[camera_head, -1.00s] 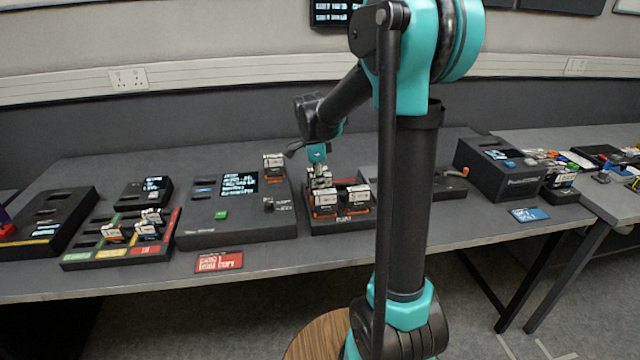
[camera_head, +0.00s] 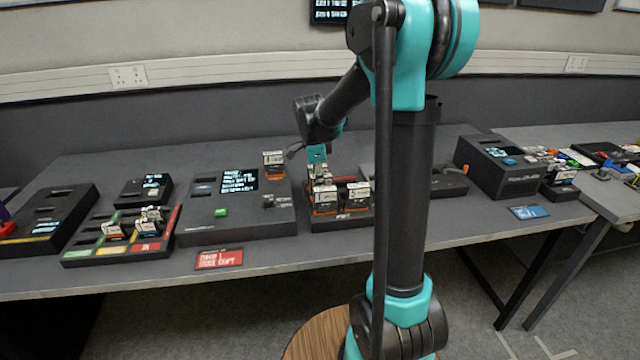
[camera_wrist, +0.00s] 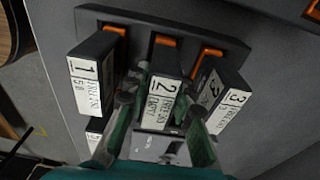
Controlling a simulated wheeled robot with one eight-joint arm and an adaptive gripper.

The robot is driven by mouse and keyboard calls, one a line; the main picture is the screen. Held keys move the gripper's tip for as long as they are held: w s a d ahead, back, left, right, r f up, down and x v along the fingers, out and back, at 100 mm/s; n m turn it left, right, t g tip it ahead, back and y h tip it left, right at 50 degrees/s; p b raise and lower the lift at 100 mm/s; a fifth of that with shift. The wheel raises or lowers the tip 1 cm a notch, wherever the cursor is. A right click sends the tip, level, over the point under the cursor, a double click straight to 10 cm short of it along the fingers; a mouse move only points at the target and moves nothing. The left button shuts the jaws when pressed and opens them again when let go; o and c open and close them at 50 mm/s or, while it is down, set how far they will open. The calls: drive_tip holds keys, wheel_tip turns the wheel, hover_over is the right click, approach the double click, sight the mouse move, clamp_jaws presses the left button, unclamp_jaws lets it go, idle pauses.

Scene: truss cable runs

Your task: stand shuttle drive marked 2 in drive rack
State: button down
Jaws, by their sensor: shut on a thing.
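Shuttle drive 2 (camera_wrist: 166,88) is a dark block with a white label and an orange tab, seen in the wrist view. My gripper (camera_wrist: 163,92) is shut on it, a finger on each side. It is between drive 1 (camera_wrist: 88,82) on the left and drive 3 (camera_wrist: 222,98) on the right. In the head view my gripper (camera_head: 318,168) is over the dark drive rack (camera_head: 325,225), behind a labelled drive (camera_head: 325,203) at its front. The lower end of drive 2 is hidden, so I cannot tell how deep it sits.
A second labelled drive (camera_head: 357,196) is close to my gripper's right. A dark console (camera_head: 235,232) with a screen stands left of the rack, and a coloured-slot tray (camera_head: 85,258) farther left. A dark box (camera_head: 505,185) stands at right. The table's front strip is mostly clear.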

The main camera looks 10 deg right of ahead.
drive_tip(key=c, duration=0.9)
unclamp_jaws()
drive_tip(key=shift+r, duration=0.1)
drive_tip(key=shift+r, duration=3.65)
drive_tip(key=shift+s, duration=0.1)
